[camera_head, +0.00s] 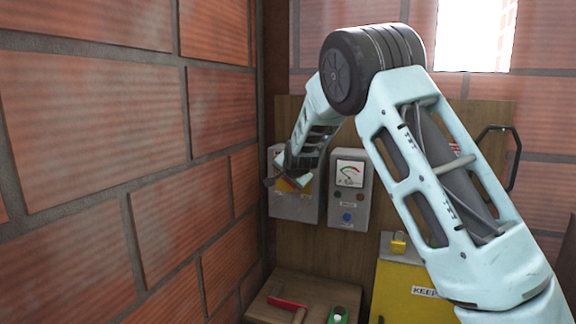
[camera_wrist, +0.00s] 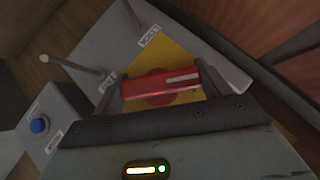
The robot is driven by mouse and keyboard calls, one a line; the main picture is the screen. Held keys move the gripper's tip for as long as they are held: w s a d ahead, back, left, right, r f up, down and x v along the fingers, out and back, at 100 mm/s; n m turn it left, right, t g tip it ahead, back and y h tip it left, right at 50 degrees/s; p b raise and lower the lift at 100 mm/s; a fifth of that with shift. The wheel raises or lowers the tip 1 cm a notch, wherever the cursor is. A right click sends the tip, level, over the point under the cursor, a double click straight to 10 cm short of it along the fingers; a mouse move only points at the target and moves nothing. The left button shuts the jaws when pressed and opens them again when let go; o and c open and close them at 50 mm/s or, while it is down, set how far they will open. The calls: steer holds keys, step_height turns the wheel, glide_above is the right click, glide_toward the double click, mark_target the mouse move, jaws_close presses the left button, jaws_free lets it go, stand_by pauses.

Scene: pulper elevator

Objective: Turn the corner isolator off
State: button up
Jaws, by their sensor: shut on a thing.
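The corner isolator is a grey box (camera_head: 293,207) on the wooden board near the brick corner, left of a meter box. In the wrist view its grey face (camera_wrist: 88,45) carries a yellow plate (camera_wrist: 168,52), with a red round base (camera_wrist: 152,98) and a red bar handle (camera_wrist: 170,84). My gripper (camera_wrist: 163,88) is shut on the red handle, one finger at each end of it. In the head view my gripper (camera_head: 288,181) covers the handle and part of the box. Small white labels lie beside the plate; their words are hard to read.
The meter box (camera_head: 350,187) with a blue button stands close on the right. A yellow cabinet (camera_head: 408,283) with a padlock (camera_head: 398,243) is lower right. The brick wall (camera_head: 90,130) is close on the left.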

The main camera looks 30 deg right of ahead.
steer(key=p, duration=0.1)
steer(key=g+p, duration=0.1)
steer(key=p, duration=0.1)
steer(key=shift+w+a+r+n+h, duration=0.1)
steer(key=shift+a+r+n+h, duration=0.1)
steer(key=shift+r+n+h, duration=0.15)
steer(key=shift+f+n+g+h+p, duration=0.15)
steer(key=shift+n+g+h+p, duration=0.25)
steer(key=shift+g+p, duration=0.45)
steer(key=shift+d+f+n+g+h+p, duration=0.15)
steer(key=shift+f+n+g+h+p, duration=0.15)
steer(key=shift+n+g+h, duration=0.7)
steer(key=shift+g, duration=0.25)
steer(key=o, duration=1)
